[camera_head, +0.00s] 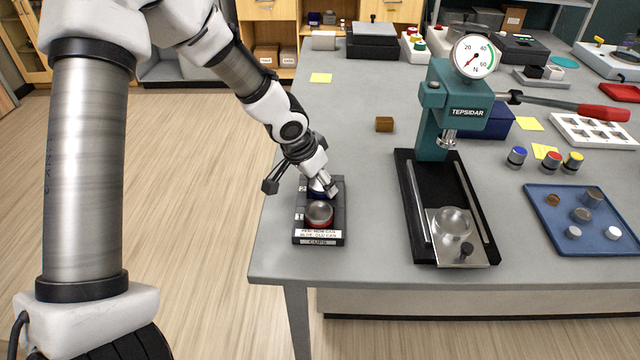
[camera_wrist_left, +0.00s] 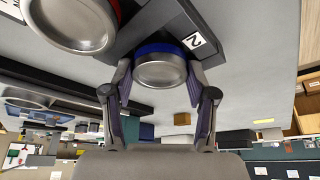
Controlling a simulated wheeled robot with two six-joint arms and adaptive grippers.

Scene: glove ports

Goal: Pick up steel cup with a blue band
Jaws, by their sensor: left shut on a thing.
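The steel cup with a blue band (camera_wrist_left: 160,72) sits at the slot marked 2 of a black cup holder (camera_head: 335,236). My left gripper (camera_head: 324,186) reaches down over the far part of the holder and mostly hides this cup in the head view. In the left wrist view its two fingers are shut on the cup's sides, with the blue band visible just beyond them. Whether the cup is lifted at all I cannot tell. A steel cup with a red band (camera_head: 319,212) stands in the nearer slot, beside the held one. My right gripper is not in view.
A teal press with a dial (camera_head: 447,110) stands right of the holder. A small brown block (camera_head: 384,124) lies behind. A blue tray (camera_head: 590,246) with small pieces and several colour-topped cylinders (camera_head: 551,160) are further right. The grey table (camera_head: 350,265) is bare around the holder.

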